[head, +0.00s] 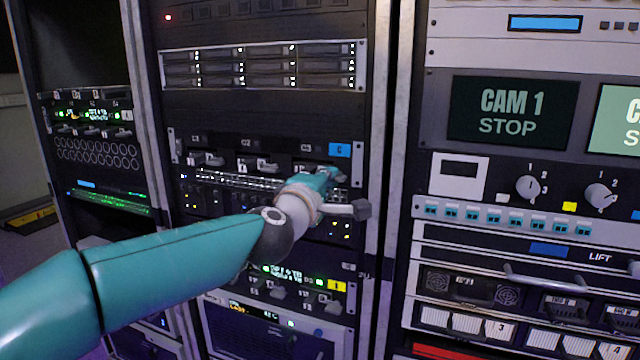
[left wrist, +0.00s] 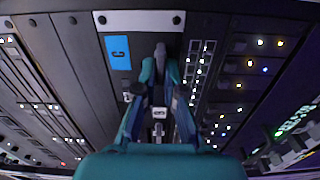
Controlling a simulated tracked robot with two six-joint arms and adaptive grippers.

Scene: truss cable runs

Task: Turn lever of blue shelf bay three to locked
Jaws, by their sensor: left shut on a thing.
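The blue shelf is the dark panel with a blue tag (head: 340,150) marked C, in the middle rack; the tag also shows in the left wrist view (left wrist: 120,53). Its bays are labelled C1, C2 and C3. Small levers show at bay one (head: 213,159) and bay two (head: 268,166). My left gripper (head: 330,174) is at bay three, just below the tag, and hides most of that lever. In the left wrist view its two teal fingers (left wrist: 160,75) are closed in on the lever. Whether the lever stands at locked cannot be made out. My right gripper is not in view.
A shelf with a yellow tag (head: 337,285) and similar levers sits below. A drive unit (head: 262,67) is above. The right rack has a CAM 1 screen (head: 512,111), knobs (head: 528,187) and a protruding handle (head: 556,283). The rack post (head: 397,130) stands right of my gripper.

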